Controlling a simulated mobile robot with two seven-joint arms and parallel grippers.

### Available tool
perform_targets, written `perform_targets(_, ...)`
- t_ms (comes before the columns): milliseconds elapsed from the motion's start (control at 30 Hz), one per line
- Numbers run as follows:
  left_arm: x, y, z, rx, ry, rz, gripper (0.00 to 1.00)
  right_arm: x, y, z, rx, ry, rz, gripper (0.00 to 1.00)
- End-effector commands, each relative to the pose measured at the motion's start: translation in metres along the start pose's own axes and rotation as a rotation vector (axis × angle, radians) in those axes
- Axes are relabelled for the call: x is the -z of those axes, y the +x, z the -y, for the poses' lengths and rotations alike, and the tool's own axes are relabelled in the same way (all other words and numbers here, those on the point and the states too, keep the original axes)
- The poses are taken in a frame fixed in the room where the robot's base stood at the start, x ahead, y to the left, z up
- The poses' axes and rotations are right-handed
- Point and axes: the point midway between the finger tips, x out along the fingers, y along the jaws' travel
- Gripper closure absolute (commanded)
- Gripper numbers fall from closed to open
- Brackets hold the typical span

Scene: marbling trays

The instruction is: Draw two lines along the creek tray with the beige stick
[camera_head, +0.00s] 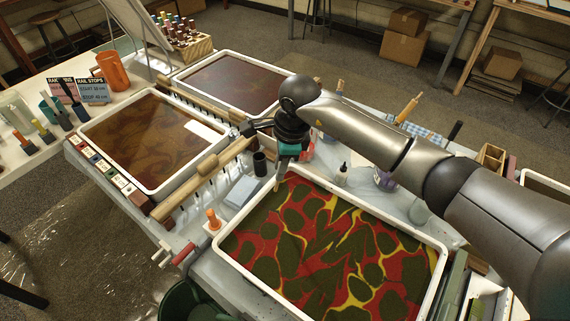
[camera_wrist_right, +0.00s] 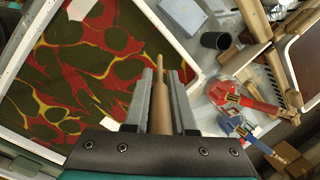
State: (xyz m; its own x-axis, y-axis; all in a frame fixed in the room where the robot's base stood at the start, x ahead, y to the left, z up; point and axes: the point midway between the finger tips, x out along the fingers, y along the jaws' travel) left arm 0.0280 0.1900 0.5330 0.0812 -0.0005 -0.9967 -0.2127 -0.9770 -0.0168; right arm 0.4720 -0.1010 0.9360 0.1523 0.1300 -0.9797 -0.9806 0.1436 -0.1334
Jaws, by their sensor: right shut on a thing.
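My right gripper (camera_head: 281,164) is shut on a beige stick (camera_wrist_right: 160,98), which points out between its two fingers in the wrist view (camera_wrist_right: 159,104). In the head view the stick (camera_head: 277,184) hangs downward by the far rim of a white tray (camera_head: 338,190) with a red, green and yellow marbled surface. Whether its tip touches the surface cannot be told. Two more white trays hold brown-gold (camera_head: 81,136) and dark red (camera_head: 181,77) surfaces. No label shows which tray is the creek tray. My left gripper is not in view.
A wooden rake (camera_head: 207,168) with pegs lies by the brown-gold tray. A dark cup (camera_head: 260,163), a small white bottle (camera_head: 342,174) and an orange-topped tool (camera_head: 212,218) stand near the marbled tray. A wooden rack of small bottles (camera_head: 195,48) is at the back.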

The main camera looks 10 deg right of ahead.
Motion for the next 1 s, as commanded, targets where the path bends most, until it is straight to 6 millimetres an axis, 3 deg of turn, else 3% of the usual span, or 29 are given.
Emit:
perform_targets(267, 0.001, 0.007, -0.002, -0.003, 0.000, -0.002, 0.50, 0.002, 0.005, -0.001, 0.000, 0.000, -0.002, 1.00)
perform_targets(1000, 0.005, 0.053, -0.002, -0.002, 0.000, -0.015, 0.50, 0.010, 0.057, -0.007, 0.000, 0.001, -0.002, 1.00)
